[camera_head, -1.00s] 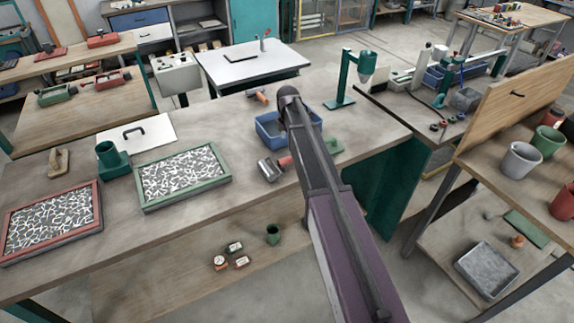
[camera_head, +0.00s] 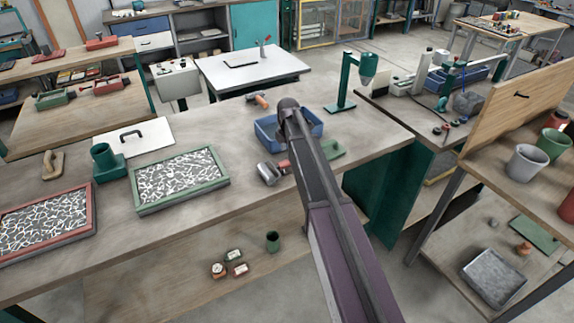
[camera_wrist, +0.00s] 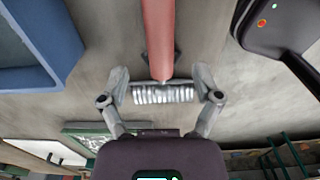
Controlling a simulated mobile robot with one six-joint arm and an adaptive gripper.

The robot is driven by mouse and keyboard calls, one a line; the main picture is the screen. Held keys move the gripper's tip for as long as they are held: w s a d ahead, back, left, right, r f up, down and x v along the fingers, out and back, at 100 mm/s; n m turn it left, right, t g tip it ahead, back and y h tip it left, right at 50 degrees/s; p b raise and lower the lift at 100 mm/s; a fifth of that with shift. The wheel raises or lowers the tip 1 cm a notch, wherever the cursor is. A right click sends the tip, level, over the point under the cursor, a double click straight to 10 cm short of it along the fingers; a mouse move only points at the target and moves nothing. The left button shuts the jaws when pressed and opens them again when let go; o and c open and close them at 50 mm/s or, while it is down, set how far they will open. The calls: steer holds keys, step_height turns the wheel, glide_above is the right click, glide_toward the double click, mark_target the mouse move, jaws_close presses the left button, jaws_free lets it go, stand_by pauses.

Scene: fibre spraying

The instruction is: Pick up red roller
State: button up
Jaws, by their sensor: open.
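The red roller has a red handle (camera_wrist: 157,40) and a ribbed silvery metal head (camera_wrist: 163,95) in the wrist view. In the head view the roller (camera_head: 268,173) lies on the workbench, its handle partly hidden by my arm. My gripper (camera_wrist: 162,84) is open in the wrist view. Its two fingers stand on either side of the metal head, and the handle runs away from it towards the top of the picture. I cannot tell whether the fingers touch the head. In the head view my arm reaches over the bench and its fingers are not visible.
A blue tray (camera_head: 267,131) stands beside the roller; it also fills the upper left in the wrist view (camera_wrist: 40,45). A green-framed panel (camera_head: 139,207) lies to the left. A green stand (camera_head: 341,104) is at the back right. A dark object (camera_wrist: 280,30) shows upper right in the wrist view.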

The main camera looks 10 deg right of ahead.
mark_target(288, 162)
steer(key=shift+f, duration=0.1)
steer(key=shift+f+b, duration=2.55)
steer(key=shift+b, duration=0.1)
jaws_close()
